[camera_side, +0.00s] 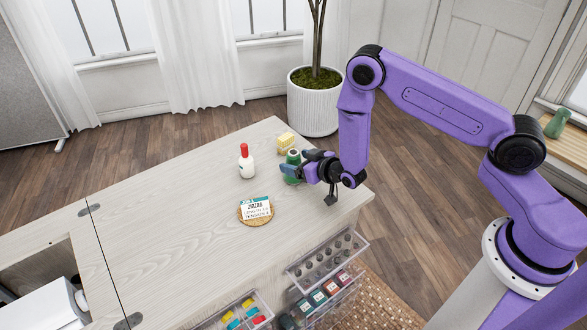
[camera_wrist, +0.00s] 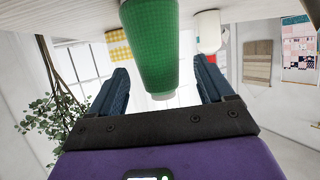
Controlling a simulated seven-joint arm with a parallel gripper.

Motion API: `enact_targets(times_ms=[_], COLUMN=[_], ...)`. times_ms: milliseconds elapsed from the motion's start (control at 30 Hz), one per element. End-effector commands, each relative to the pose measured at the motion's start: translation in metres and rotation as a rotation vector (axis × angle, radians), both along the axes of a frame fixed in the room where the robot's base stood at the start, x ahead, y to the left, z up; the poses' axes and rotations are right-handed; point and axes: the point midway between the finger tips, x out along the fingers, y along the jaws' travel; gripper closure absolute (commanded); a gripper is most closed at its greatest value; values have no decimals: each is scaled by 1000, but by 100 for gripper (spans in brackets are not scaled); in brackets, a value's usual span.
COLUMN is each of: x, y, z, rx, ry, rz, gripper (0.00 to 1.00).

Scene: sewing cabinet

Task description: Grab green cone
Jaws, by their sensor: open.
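The green cone (camera_side: 293,157) stands on the cabinet top near its right end, partly hidden by my gripper (camera_side: 301,163). In the wrist view, which is upside down, the green cone (camera_wrist: 152,45) fills the space between the two blue fingers of my gripper (camera_wrist: 160,78). Its narrow, pale tip points toward the picture's bottom. My gripper is open, with one finger on each side of the cone. Small gaps seem to show on both sides; I cannot tell whether either finger touches it.
A yellow checkered block (camera_side: 287,143) sits just behind the cone. A white bottle with a red cap (camera_side: 246,162) stands to the left. Open clear drawers (camera_side: 322,262) stick out below the front edge.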

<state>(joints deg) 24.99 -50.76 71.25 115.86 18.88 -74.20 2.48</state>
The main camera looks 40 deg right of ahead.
Motion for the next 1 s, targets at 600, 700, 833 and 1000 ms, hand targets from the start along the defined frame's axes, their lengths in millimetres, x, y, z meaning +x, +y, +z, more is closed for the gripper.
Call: enact_targets(times_ms=[600,700,833,1000], x=[39,39,38,39], y=[3,3,3,3], z=[-17,-17,-17,-17], rx=[0,0,0,0], ry=[0,0,0,-1], rz=[0,0,0,0], gripper=[19,32,75,77])
